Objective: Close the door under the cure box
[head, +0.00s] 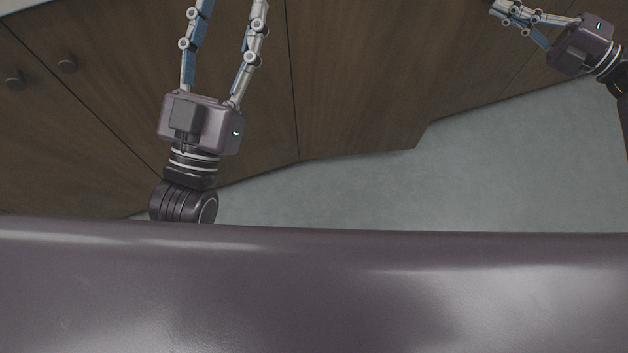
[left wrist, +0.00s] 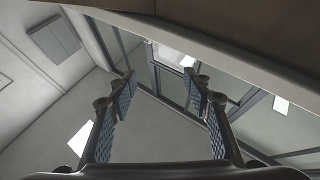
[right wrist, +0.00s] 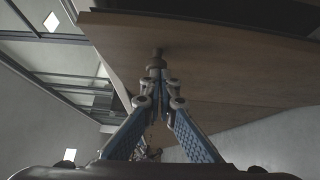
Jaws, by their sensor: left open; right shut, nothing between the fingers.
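A brown wooden cabinet door (head: 365,90) stands slightly ajar in the head view. Its lower free corner juts out over the floor past the line of the neighbouring fronts. My right gripper (head: 497,8) is shut and empty at the upper right. In the right wrist view, its closed fingertips (right wrist: 157,82) are just below a round knob (right wrist: 157,58) on a wooden panel (right wrist: 215,80); contact is unclear. My left gripper (head: 225,15) is open and empty before the fronts, its tips cut off above. It also shows open in the left wrist view (left wrist: 160,85). The cure box is not identifiable.
Grey floor (head: 500,170) is clear below the cabinets. In the left wrist view, a brown edge (left wrist: 230,45) runs close above the fingers.

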